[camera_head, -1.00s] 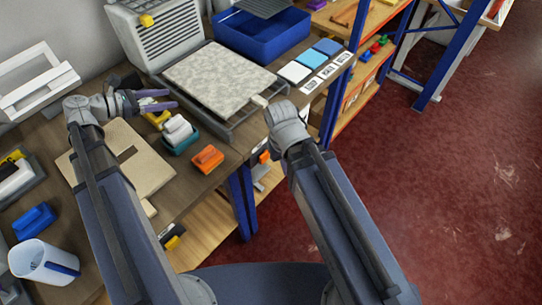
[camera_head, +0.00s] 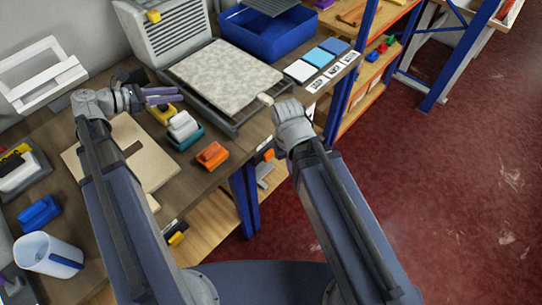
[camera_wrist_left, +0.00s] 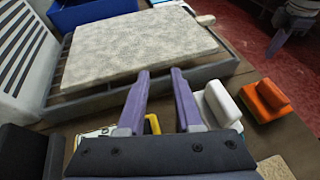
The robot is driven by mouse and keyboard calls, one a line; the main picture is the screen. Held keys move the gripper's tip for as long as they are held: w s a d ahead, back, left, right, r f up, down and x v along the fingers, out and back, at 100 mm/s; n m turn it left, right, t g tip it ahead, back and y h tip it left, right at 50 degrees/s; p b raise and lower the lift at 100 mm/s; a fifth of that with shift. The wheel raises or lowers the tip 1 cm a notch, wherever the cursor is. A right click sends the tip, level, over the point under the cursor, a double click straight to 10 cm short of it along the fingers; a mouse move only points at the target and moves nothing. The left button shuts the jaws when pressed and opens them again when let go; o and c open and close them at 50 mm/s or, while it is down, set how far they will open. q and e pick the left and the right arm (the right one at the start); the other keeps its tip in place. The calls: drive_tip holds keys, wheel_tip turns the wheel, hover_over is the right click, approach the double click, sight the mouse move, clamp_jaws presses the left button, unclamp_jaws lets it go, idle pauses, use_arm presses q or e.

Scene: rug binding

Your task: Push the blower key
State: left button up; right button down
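Three square keys lie in a row along the bench's right edge: a white key (camera_head: 300,71), a light blue key (camera_head: 318,57) and a darker blue key (camera_head: 335,46). Each has a small white label beside it; the print is too small to read, so I cannot tell which is the blower key. My left gripper (camera_head: 181,94) is over the bench, left of the keys and well apart from them. In the left wrist view its purple fingers (camera_wrist_left: 161,72) stand apart with nothing between them. My right gripper's grey wrist (camera_head: 292,122) is just below the keys; its fingers are unclear.
A speckled slab (camera_head: 228,75) lies on a dark frame between my left gripper and the keys. A blue bin (camera_head: 270,45) stands behind. A teal-based white block (camera_head: 184,128) and an orange block (camera_head: 211,155) sit near the front edge.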

use_arm(q)
clamp_jaws()
drive_tip(key=shift+r, duration=0.1)
idle(1.2)
